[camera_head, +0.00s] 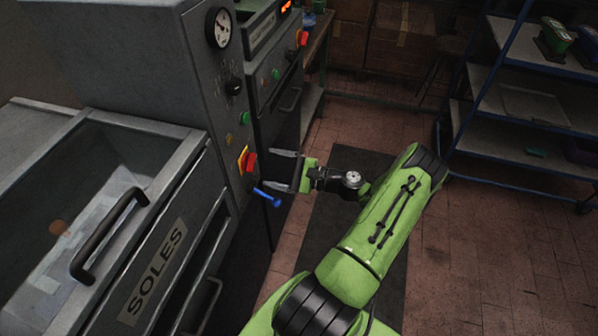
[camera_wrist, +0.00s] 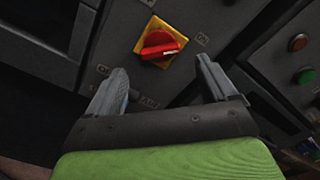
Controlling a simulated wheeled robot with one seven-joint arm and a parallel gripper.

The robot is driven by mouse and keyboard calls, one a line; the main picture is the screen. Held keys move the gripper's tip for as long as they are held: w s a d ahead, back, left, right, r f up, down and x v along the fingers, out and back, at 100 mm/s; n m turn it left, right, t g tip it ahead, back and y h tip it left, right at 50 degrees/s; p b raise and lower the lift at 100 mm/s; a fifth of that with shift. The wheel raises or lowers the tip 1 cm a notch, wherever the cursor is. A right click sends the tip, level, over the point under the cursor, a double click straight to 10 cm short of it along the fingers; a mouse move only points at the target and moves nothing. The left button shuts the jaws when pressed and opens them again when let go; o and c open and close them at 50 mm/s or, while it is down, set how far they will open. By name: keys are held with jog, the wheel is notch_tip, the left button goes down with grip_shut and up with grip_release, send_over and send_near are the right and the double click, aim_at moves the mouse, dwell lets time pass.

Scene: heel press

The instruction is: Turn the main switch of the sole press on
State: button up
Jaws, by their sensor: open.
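The main switch (camera_head: 250,162) is a red rotary knob on a yellow plate, low on the front of the grey press with the dial gauge. In the wrist view the red knob (camera_wrist: 161,44) lies slantwise across its yellow plate, just beyond the fingertips. My gripper (camera_head: 279,170) is open and empty, its two fingers pointing at the panel. The wrist view shows my gripper (camera_wrist: 160,66) with a finger on either side below the knob, apart from it.
A blue-handled lever (camera_head: 267,197) sticks out just below the switch, close to my lower finger. A green button (camera_head: 244,118) sits above. A second machine has its own red switch (camera_head: 303,38). A bin marked SOLES (camera_head: 160,262) stands left; a shelf rack (camera_head: 530,125) right.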

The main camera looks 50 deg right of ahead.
jog(key=v, duration=1)
jog(key=shift+s, duration=0.2)
jog(key=shift+d, duration=0.1)
